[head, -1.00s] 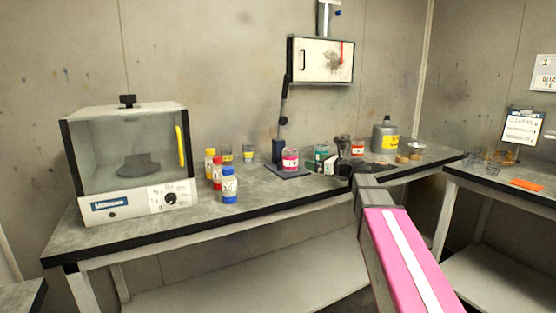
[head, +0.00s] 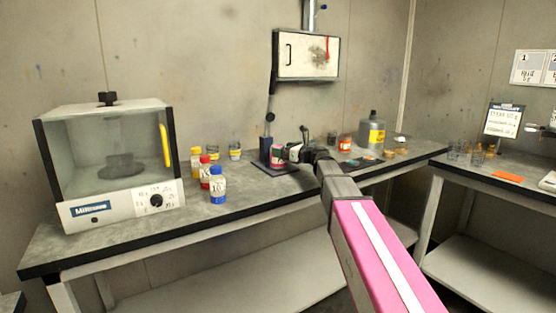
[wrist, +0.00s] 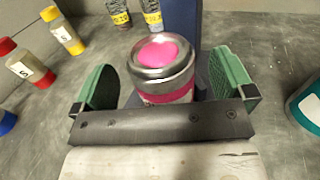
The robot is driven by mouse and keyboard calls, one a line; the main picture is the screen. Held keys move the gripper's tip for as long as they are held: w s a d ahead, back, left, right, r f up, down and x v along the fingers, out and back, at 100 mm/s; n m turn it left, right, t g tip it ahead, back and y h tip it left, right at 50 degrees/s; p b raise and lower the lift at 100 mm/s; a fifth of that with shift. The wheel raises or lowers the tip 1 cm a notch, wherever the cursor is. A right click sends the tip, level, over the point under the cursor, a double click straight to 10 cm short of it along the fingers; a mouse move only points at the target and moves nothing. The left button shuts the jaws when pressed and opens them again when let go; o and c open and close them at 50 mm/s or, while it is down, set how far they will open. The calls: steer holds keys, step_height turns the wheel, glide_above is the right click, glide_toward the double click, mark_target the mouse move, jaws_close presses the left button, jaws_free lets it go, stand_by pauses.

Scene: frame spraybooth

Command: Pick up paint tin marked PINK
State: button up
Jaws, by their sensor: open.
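The pink paint tin (head: 277,157) stands upright on a dark base plate (head: 283,168) on the bench. In the wrist view the tin (wrist: 161,68) shows a silver rim, a pink lid centre and a pink band; its label is mostly hidden. My gripper (wrist: 167,85) is open, with one green-padded finger on each side of the tin. Small gaps show between the pads and the tin. In the head view my gripper (head: 291,153) is at the tin's right side and partly hides it.
A dark blue post (wrist: 183,18) stands right behind the tin. Bottles with yellow (wrist: 63,30), red (head: 204,172) and blue (head: 217,185) caps stand to the left. A teal tin (wrist: 305,106) is close on the right. A glass-fronted cabinet (head: 108,165) fills the bench's left end.

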mark_target(278, 145)
steer(key=x, duration=0.3)
steer(key=shift+w+a+r, duration=0.1)
steer(key=c, duration=1.1)
steer(key=shift+r, duration=0.1)
